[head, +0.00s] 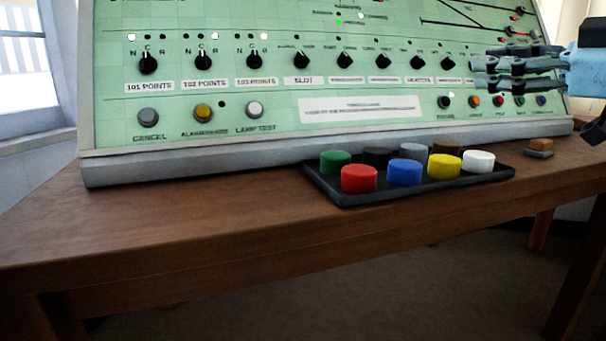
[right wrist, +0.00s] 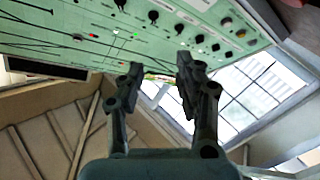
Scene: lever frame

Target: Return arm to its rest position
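My right gripper (head: 483,67) comes in from the right edge in the head view, its fingers pointing left in front of the upper right of the panel. In the right wrist view the same gripper (right wrist: 160,74) shows its two dark fingers apart with nothing between them. Its fingers cover part of the panel's right side. I cannot tell from these views how far they are from the panel face. My left gripper is in neither view.
A green control panel (head: 230,80) with knobs and buttons stands on a wooden table (head: 230,220). A black tray (head: 340,198) with several coloured round caps lies before it. A small brown-topped button (head: 540,145) sits right of the tray. The table's left front is clear.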

